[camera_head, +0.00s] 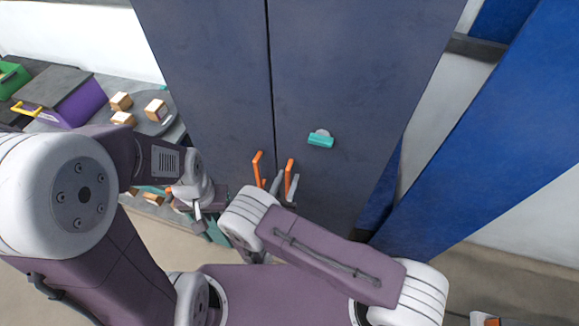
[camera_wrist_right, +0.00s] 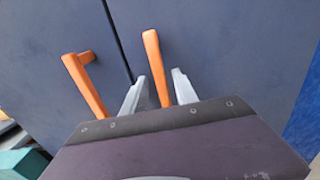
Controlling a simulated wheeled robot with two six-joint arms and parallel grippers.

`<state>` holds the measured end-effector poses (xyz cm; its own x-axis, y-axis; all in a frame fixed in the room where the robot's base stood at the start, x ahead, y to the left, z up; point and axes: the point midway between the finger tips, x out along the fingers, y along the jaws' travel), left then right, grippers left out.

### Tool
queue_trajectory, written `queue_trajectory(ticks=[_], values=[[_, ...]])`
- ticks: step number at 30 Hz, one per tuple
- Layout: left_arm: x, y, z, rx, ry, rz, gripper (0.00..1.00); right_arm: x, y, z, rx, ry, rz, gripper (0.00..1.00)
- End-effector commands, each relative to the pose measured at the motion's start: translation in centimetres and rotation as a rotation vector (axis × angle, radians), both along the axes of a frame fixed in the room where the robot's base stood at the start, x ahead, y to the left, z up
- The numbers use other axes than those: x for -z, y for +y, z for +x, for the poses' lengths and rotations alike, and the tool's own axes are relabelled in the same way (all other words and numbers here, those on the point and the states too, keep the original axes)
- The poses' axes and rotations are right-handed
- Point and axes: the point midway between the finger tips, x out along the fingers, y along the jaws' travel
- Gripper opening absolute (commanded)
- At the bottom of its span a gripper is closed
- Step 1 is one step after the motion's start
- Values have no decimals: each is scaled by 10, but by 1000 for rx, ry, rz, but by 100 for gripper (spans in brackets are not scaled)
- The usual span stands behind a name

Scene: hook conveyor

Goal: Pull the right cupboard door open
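The dark blue-grey cupboard has a right door (camera_head: 350,80) and a left door (camera_head: 210,80), both shut along a thin seam. The right door's orange handle (camera_head: 290,172) is an upright bar; it also shows in the right wrist view (camera_wrist_right: 153,62). My right gripper (camera_head: 284,184) is open, with its grey fingers on either side of this handle in the right wrist view (camera_wrist_right: 158,84). A gap shows beside the handle, so it is not clamped. My left gripper (camera_head: 198,210) hangs low left of the cupboard; its finger opening is unclear.
The left door's orange handle (camera_head: 258,168) stands close beside the right one. A teal piece (camera_head: 320,141) sits on the right door above the handles. A blue panel (camera_head: 480,130) rises at the right. A side table with a purple box (camera_head: 75,103) and small wooden blocks stands left.

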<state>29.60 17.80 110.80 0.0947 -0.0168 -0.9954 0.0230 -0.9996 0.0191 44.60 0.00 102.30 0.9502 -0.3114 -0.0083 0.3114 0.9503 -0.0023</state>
Motion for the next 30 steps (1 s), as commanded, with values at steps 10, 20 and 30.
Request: queue_trajectory(ticks=[10,20,30], values=[[-1,0,-1,0,1,0,36,0,-2,1,-3,0,-1,32],[-1,0,0,0,1,0,36,1,-2,1,-2,1,-1,0],[-1,0,0,0,1,0,36,1,-2,1,-2,3,1,0]])
